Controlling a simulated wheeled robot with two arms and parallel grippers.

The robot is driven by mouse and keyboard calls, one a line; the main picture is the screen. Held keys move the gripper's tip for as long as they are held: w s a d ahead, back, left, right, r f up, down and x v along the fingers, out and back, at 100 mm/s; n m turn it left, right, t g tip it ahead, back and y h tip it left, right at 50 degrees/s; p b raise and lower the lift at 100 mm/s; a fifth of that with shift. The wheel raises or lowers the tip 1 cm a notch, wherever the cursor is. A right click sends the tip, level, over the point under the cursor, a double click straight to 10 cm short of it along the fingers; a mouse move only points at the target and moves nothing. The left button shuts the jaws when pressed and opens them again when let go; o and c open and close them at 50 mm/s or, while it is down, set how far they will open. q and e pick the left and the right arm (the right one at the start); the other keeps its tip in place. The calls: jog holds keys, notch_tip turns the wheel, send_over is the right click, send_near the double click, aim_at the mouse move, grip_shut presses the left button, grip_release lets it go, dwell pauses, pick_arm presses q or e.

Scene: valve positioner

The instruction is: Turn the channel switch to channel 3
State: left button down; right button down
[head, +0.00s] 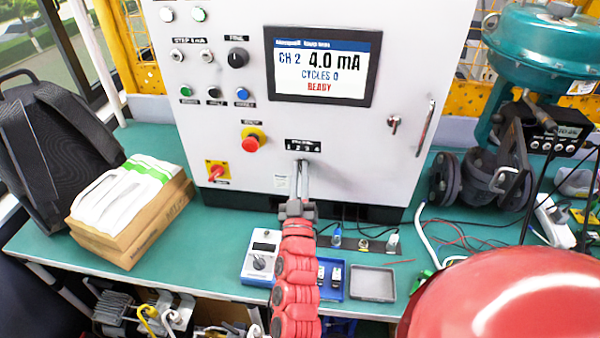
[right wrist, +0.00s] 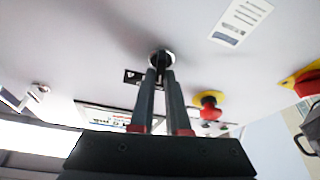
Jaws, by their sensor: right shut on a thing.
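The channel switch sits low on the front of the light grey panel (head: 235,140), under a black label marked 1 2 3 4 (head: 303,146). In the right wrist view the switch (right wrist: 161,56) is a small dark knob with a light rim. My right gripper (head: 302,166) reaches up to the panel, and its two long fingers (right wrist: 161,72) are shut on the knob. The fingers hide most of the knob, so its pointer cannot be read. The display (head: 321,66) reads CH 2, 4.0 mA, CYCLES 0, READY. My left gripper is not in view.
A red emergency button (head: 251,143) and a red-yellow rotary switch (head: 217,173) are left of the channel switch. A black knob (head: 238,58) is higher. A calibrator (head: 262,256), blue tray (head: 331,291) and grey tray (head: 373,284) lie on the green bench below.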

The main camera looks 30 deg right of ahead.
jog(key=shift+f+m, duration=0.1)
jog(key=shift+m, duration=0.2)
jog(key=shift+d+m+g+h+b, duration=0.1)
jog(key=shift+m+g+h+b, duration=0.55)
jog(key=shift+m, duration=1.25)
jog(key=shift+m+g+h+b, duration=0.25)
jog(key=shift+m+g+h, duration=0.7)
jog(key=shift+m, duration=0.95)
jog(key=c, duration=0.9)
grip_release()
jog(key=shift+s, duration=0.1)
